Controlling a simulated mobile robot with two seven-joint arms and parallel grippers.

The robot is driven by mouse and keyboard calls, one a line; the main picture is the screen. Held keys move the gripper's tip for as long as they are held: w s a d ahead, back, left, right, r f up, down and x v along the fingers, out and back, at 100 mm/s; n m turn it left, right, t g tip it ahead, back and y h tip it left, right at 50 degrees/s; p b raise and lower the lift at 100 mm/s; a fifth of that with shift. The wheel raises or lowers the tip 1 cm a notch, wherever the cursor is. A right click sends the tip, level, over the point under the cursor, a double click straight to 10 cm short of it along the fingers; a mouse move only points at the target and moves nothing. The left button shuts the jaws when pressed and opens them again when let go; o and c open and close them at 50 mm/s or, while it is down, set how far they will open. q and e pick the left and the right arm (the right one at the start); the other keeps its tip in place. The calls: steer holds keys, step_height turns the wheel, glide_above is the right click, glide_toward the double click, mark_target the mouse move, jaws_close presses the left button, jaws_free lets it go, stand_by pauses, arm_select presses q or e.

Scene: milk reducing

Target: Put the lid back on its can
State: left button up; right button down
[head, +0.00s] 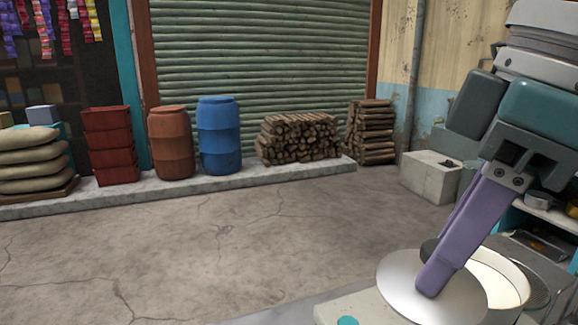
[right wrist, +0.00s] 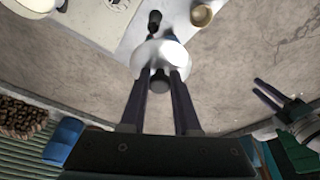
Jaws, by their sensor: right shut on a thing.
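My right gripper (head: 432,290) is shut on the knob of a pale, round metal lid (head: 400,284). In the right wrist view, the lid (right wrist: 160,52) lies beyond my fingertips (right wrist: 160,88), with its dark knob (right wrist: 159,80) between them. In the head view the lid hangs over the corner of a pale worktop, in front of a wide round vessel of white liquid (head: 497,273). I cannot pick out the can for certain. My left gripper (right wrist: 268,94) shows small at the right of the right wrist view, its two fingers apart and empty.
A pale worktop (right wrist: 105,25) holds a small tan bowl (right wrist: 202,15) near its edge. A blue barrel (head: 219,135), a rust barrel (head: 170,142) and log stacks (head: 298,138) stand by the shutter. The cracked floor (head: 210,240) is clear.

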arm_select(q)
step_height(320, 180, up, 30)
steer(key=p, duration=2.6)
steer(key=shift+f+p, duration=0.25)
steer(key=shift+p, duration=0.15)
arm_select(e)
steer(key=s+d+r+m, duration=0.1)
steer(key=s+r+m, duration=0.1)
steer(key=r, duration=0.9)
steer(key=s+d+r+m+h, duration=0.1)
steer(key=r+m, duration=0.4)
steer(key=r, duration=0.6)
steer(key=s+d+r+m+t+h, duration=0.1)
steer(key=s+d+r+m, duration=0.2)
steer(key=r, duration=0.8)
steer(key=shift+s+d, duration=0.2)
steer(key=shift+s, duration=0.55)
steer(key=shift+w, duration=0.1)
arm_select(q)
steer(key=shift+f, duration=0.1)
